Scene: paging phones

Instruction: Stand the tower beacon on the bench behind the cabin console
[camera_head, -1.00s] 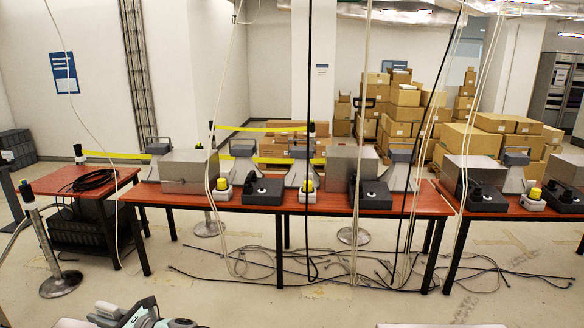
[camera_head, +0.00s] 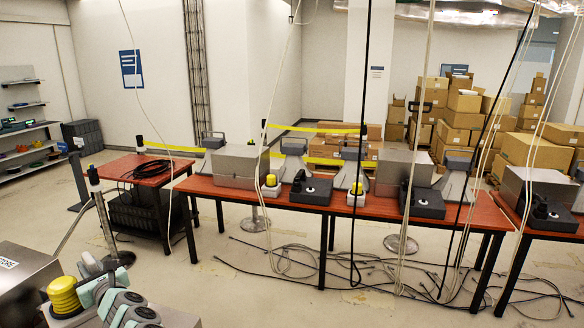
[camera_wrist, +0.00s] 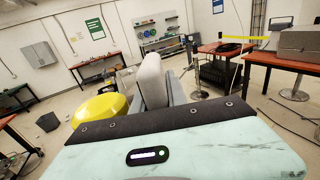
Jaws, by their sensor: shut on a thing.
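A tower beacon with a ribbed yellow top (camera_head: 65,296) is at the lower left of the head view, right against my gripper (camera_head: 88,268). In the wrist view its yellow dome (camera_wrist: 100,108) is beside a grey finger of my gripper (camera_wrist: 152,82). My gripper is shut on the beacon; the grip itself is partly hidden. The long red-topped bench (camera_head: 228,188) is well ahead and to the right. Black consoles with knobs (camera_head: 311,192) (camera_head: 422,203) stand on it; I cannot tell which is the cabin console.
Grey metal boxes (camera_head: 236,165) and horn-shaped grey units (camera_head: 292,160) crowd the bench. A metal box marked STORE (camera_head: 25,280) is close at left.

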